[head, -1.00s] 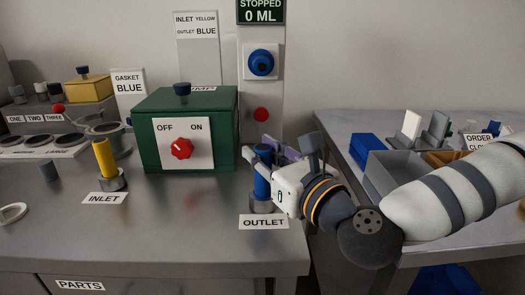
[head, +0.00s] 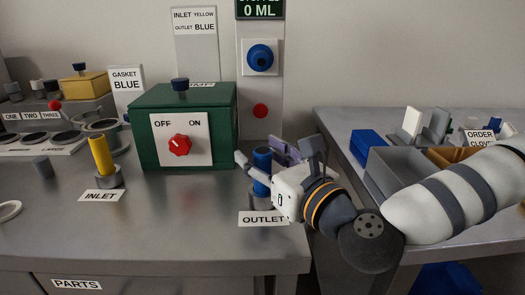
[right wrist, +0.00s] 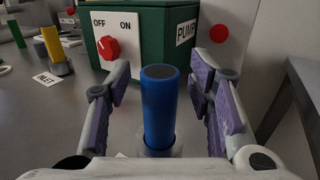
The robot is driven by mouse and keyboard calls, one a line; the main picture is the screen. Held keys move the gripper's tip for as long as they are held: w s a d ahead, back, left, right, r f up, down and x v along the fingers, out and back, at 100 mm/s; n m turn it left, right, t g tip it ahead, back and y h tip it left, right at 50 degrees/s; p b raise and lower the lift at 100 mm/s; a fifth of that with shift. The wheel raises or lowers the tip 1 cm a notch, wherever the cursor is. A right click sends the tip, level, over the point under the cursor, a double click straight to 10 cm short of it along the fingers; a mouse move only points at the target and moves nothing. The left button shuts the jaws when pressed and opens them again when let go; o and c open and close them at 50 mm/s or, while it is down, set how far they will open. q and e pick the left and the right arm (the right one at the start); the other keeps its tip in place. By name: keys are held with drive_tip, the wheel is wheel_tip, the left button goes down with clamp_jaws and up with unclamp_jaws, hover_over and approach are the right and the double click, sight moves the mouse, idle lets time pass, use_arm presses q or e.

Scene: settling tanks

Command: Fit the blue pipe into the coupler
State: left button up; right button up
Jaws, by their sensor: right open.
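The blue pipe (head: 262,160) stands upright in the grey outlet coupler (head: 258,202), behind the OUTLET label. In the right wrist view the blue pipe (right wrist: 160,108) is in the middle, with its lower end inside the pale ring of the coupler (right wrist: 172,150). My right gripper (head: 260,151) is open around the pipe. In the right wrist view its purple-padded fingers (right wrist: 163,85) stand on either side of the pipe, with a visible gap on both sides. How deep the pipe sits is hard to tell. My left gripper is not in view.
The green pump box (head: 222,125) with a red OFF/ON knob (head: 180,145) stands left of the pipe. A yellow pipe (head: 100,155) stands in the inlet coupler (head: 109,179). Grey bins (head: 398,172) are on the right table. The bench between inlet and outlet is clear.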

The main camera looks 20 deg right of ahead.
wheel_tip(320, 180, up, 10)
idle(0.3)
drive_tip(key=shift+f, duration=0.1)
